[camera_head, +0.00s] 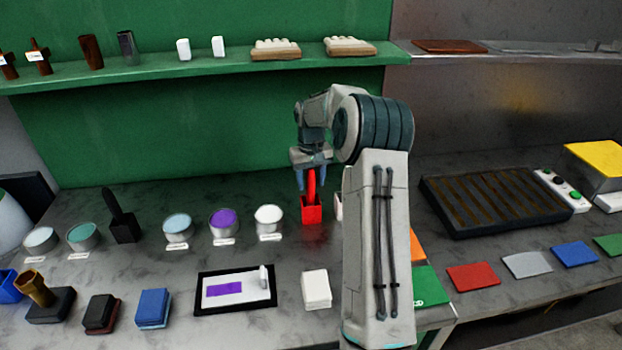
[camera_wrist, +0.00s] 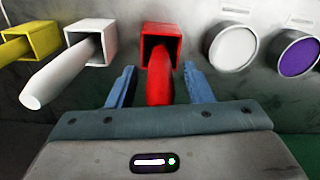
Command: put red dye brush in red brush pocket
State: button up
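The red dye brush (camera_head: 311,186) stands in the red brush pocket (camera_head: 312,215) on the table, its handle rising out of the top. In the wrist view the red brush handle (camera_wrist: 159,92) comes out of the square mouth of the red pocket (camera_wrist: 176,34). My gripper (camera_head: 312,180) is just above the pocket, around the handle. In the wrist view my gripper (camera_wrist: 160,84) has one blue finger on each side of the handle, with a gap on both sides, so it is open. The brush's lower end is hidden inside the pocket.
A white brush (camera_wrist: 62,76) in a white pocket (camera_wrist: 101,42) and a yellow brush in a yellow pocket (camera_wrist: 49,36) are beside the red one. A white dye pot (camera_head: 269,218) and a purple pot (camera_head: 223,222) stand left. A dark brush (camera_head: 117,215) stands farther left.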

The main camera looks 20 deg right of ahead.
jog(key=shift+r, duration=0.1)
notch_tip(320, 180, up, 11)
jog(key=shift+f+b, duration=0.1)
jog(key=shift+b, duration=0.55)
jog(key=shift+s+a+r, duration=0.1)
jog(key=shift+a+r, duration=0.1)
jog(key=shift+r, duration=0.55)
jog(key=s+a+r+n+t+h, duration=0.1)
jog(key=s+a+r, duration=0.2)
jog(key=s+a, duration=0.35)
jog(key=s+a+r+t, duration=0.1)
jog(key=s+a+r, duration=0.2)
jog(key=s+a, duration=0.4)
jog(key=s+a+f+t, duration=0.1)
jog(key=s+a+f, duration=0.1)
jog(key=s, duration=0.8)
jog(key=s+a+f+y, duration=0.1)
jog(key=s+f, duration=0.4)
jog(key=s, duration=0.5)
jog(key=shift+s+a+t, duration=0.25)
jog(key=shift+a+t, duration=0.15)
jog(key=shift+a, duration=0.25)
